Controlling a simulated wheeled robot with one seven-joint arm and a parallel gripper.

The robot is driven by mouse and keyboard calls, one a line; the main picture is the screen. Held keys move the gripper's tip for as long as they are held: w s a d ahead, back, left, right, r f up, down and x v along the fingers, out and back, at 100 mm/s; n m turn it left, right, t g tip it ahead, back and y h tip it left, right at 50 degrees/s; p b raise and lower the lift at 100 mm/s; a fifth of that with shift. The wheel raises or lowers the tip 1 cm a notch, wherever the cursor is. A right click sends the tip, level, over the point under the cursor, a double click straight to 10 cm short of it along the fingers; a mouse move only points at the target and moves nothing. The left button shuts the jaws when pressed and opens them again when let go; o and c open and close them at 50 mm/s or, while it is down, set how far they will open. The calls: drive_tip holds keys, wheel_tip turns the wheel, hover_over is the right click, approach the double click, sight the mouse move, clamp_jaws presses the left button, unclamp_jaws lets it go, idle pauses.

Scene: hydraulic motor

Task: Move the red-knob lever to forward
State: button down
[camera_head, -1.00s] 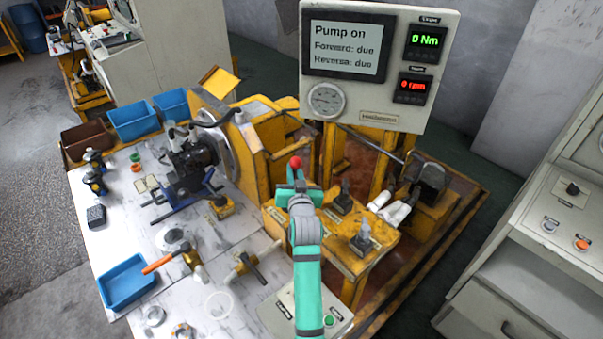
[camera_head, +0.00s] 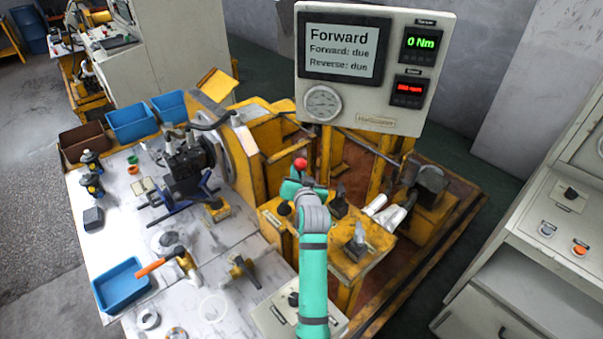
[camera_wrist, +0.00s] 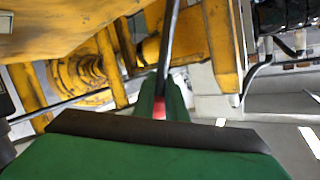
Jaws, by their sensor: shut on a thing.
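The red knob (camera_head: 300,164) of the lever shows in the head view just above my gripper (camera_head: 302,182), at the yellow valve stand (camera_head: 350,265). My gripper is shut on the lever. In the wrist view the dark lever rod (camera_wrist: 170,45) runs up from between the green fingers (camera_wrist: 162,98), with a bit of red showing between them. The lever's base is hidden behind my arm in the head view. The display panel (camera_head: 341,50) reads "Forward", with "Forward: due" and "Reverse: due" below. The torque readout shows 0 Nm. The red speed readout is too blurred to read.
Other dark levers (camera_head: 339,204) stand on the valve stand right of my arm, near white gloves (camera_head: 385,213). A pressure gauge (camera_head: 322,103) is on the panel. The workbench at left holds a blue tray (camera_head: 122,285), a hammer and several parts.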

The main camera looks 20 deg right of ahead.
drive_tip(key=shift+d+r, duration=0.35)
drive_tip(key=shift+r, duration=0.15)
drive_tip(key=c, duration=1.8)
unclamp_jaws()
drive_tip(key=shift+f, duration=0.1)
drive_tip(key=shift+a+f, duration=0.15)
drive_tip(key=shift+f, duration=0.1)
drive_tip(key=v, duration=1)
drive_tip(key=shift+s+a+r, duration=0.1)
drive_tip(key=shift+s+r, duration=0.05)
drive_tip(key=shift+s, duration=0.2)
drive_tip(key=shift+w, duration=0.1)
